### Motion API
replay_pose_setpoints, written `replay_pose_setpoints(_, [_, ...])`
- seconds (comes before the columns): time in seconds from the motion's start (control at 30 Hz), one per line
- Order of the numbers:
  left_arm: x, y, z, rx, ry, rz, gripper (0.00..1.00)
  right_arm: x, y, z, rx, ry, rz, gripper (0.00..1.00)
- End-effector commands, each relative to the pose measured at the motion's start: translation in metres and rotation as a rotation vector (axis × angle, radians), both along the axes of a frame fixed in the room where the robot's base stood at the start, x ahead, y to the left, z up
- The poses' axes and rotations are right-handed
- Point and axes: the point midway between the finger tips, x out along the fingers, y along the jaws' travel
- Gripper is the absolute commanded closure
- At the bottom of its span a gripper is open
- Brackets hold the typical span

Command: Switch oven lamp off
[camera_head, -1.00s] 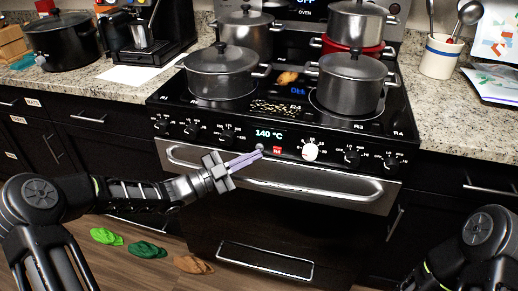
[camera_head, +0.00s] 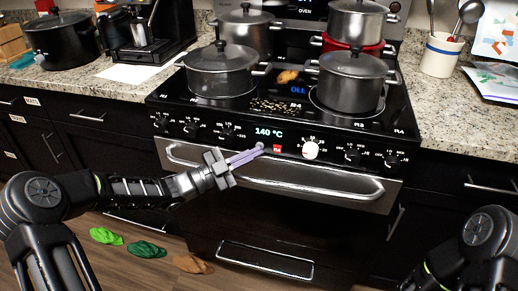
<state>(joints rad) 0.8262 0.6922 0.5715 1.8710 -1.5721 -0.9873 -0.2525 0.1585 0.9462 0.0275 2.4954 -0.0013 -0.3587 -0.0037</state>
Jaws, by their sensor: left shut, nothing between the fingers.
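The oven is a black stove with a silver door handle (camera_head: 320,183) and a dark front panel. The panel has a "140 °C" display (camera_head: 269,132), a small red lit switch (camera_head: 277,148), a white dial (camera_head: 310,150) and several black knobs. The oven window (camera_head: 270,225) below the handle is dark. My left gripper (camera_head: 261,147) is shut and empty, its fingertips in front of the panel just left of the red switch. I cannot tell whether the tips touch the panel. Only part of my right arm shows at the lower right; its gripper is out of view.
Several pots, including a large front-left one (camera_head: 221,72) and a front-right one (camera_head: 350,82), stand on the cooktop. A coffee machine (camera_head: 157,35) and black pot (camera_head: 62,40) stand on the left counter. Green and brown cloths (camera_head: 146,249) lie on the floor.

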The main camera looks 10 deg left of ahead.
Motion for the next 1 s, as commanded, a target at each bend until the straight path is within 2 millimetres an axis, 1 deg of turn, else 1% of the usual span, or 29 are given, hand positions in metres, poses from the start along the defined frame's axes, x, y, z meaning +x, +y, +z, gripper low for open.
replay_pose_setpoints(0.63, [0.002, 0.000, 0.000, 0.000, 0.000, 0.001, 1.00, 0.000, 0.000, -0.001, 0.000, 0.000, 0.000, 0.59])
replay_pose_setpoints(1.0, [-0.008, 0.001, 0.000, -0.001, 0.001, 0.001, 1.00, 0.000, 0.000, -0.002, 0.000, 0.000, 0.000, 0.59])
